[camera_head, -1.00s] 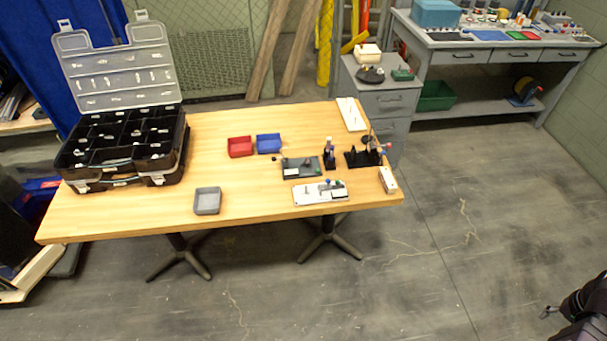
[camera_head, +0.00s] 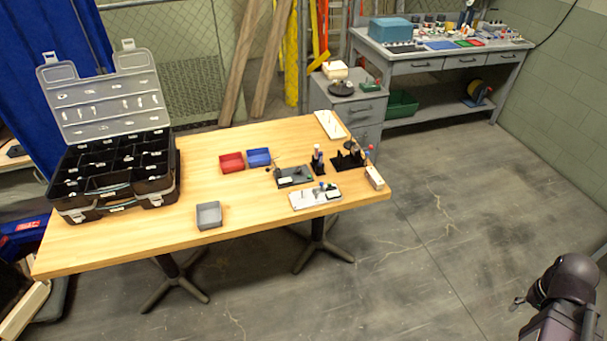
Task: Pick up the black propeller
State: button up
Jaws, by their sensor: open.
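A small dark, thin-bladed shape, possibly the black propeller (camera_head: 271,169), lies at the left end of a grey fixture plate (camera_head: 294,177) on the wooden table. It is too small to be sure of. My dark arm shows at the lower right, with my gripper (camera_head: 527,302) partly in view there. The gripper is open, with nothing seen in it. It is over the floor, well away from the table and to the right of the fixtures.
The wooden table (camera_head: 120,245) holds an open black organizer case (camera_head: 115,180), a red bin (camera_head: 231,162), a blue bin (camera_head: 259,157), a grey bin (camera_head: 209,215), a white fixture (camera_head: 315,197) and black stands (camera_head: 347,160). The floor before the table is clear. A workbench (camera_head: 440,62) stands behind.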

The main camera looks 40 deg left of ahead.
aim_at(298, 171)
jog(key=u, duration=0.95)
jog(key=i, duration=1)
jog(key=z, duration=0.05)
